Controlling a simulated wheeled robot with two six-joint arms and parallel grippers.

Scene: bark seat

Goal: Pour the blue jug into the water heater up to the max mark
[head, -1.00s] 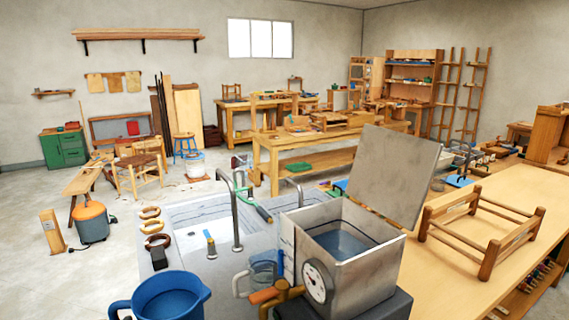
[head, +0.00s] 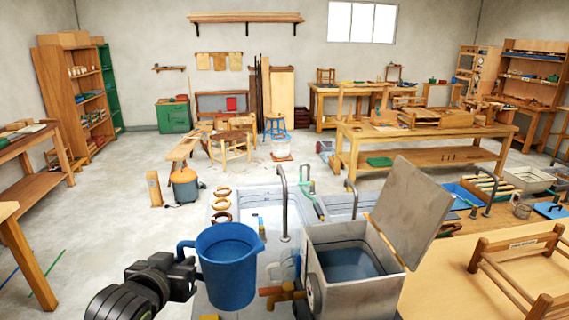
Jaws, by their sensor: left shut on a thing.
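The blue jug (head: 228,268) is upright in the lower middle of the head view, left of the water heater (head: 352,298). My left gripper (head: 184,262) is shut on the jug at its handle side, from the left. The heater is a metal box with its hinged lid (head: 412,212) open and tilted to the right. Water (head: 348,264) shows inside it, below the rim. I cannot make out a max mark. The jug's inside looks blue, and I cannot tell its fill level. The jug is apart from the heater's opening. My right gripper is not in view.
A brass tap (head: 282,294) sticks out at the heater's left side, close to the jug. A tall curved faucet (head: 283,205) stands behind, at the sink. A wooden frame (head: 520,265) lies on the bench at right. Open floor is at left.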

